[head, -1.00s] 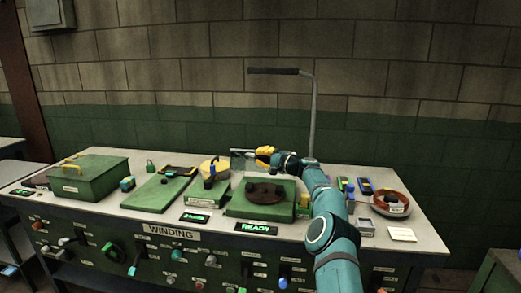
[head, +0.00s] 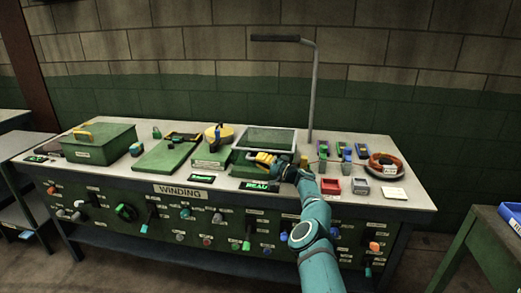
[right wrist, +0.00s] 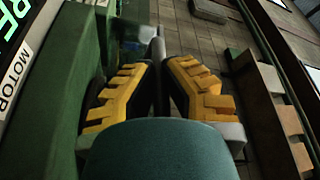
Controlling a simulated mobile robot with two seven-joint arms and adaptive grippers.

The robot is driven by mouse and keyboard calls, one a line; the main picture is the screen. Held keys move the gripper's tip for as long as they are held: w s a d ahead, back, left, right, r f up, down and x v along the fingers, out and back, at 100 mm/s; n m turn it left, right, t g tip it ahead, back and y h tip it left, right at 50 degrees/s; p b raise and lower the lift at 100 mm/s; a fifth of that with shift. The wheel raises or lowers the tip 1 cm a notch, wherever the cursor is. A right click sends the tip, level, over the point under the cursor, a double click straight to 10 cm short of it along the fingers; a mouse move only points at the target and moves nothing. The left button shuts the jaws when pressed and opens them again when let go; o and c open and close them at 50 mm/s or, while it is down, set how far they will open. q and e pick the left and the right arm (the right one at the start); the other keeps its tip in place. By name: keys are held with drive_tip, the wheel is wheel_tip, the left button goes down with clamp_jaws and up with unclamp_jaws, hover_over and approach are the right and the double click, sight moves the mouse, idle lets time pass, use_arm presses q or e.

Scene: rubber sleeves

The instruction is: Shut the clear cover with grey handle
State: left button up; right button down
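The clear cover (head: 271,139) shows in the head view as a pale-edged pane over the green motor station, tilted low and close to level. I cannot tell whether it rests on the green base (head: 243,171). My right gripper (head: 262,159), with yellow fingers, is at the cover's front edge. In the right wrist view its fingers (right wrist: 158,75) are close together around a grey bar, which looks like the handle (right wrist: 158,48). A faint part of the clear pane (right wrist: 130,40) shows beside it. My left gripper is in neither view.
A green box (head: 98,144) stands at the left of the bench. A red tray (head: 331,186) and an orange-rimmed bowl (head: 386,165) are on the right. A tall grey post (head: 313,90) rises behind.

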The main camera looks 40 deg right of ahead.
drive_tip(key=shift+s+a+f+b, duration=0.15)
drive_tip(key=shift+f+b, duration=0.25)
drive_tip(key=shift+f, duration=0.2)
drive_tip(key=shift+w+a+f+b, duration=0.1)
drive_tip(key=shift+f+b, duration=0.25)
drive_tip(key=shift+f, duration=0.25)
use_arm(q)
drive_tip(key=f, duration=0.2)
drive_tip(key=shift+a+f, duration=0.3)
use_arm(e)
drive_tip(key=shift+a+f, duration=0.1)
drive_tip(key=shift+f, duration=0.1)
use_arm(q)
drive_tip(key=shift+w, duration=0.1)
use_arm(e)
drive_tip(key=shift+s+f, duration=0.1)
drive_tip(key=shift+f, duration=0.15)
drive_tip(key=c, duration=1.3)
unclamp_jaws()
drive_tip(key=shift+r, duration=0.2)
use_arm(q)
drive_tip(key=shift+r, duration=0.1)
use_arm(e)
drive_tip(key=shift+r, duration=0.1)
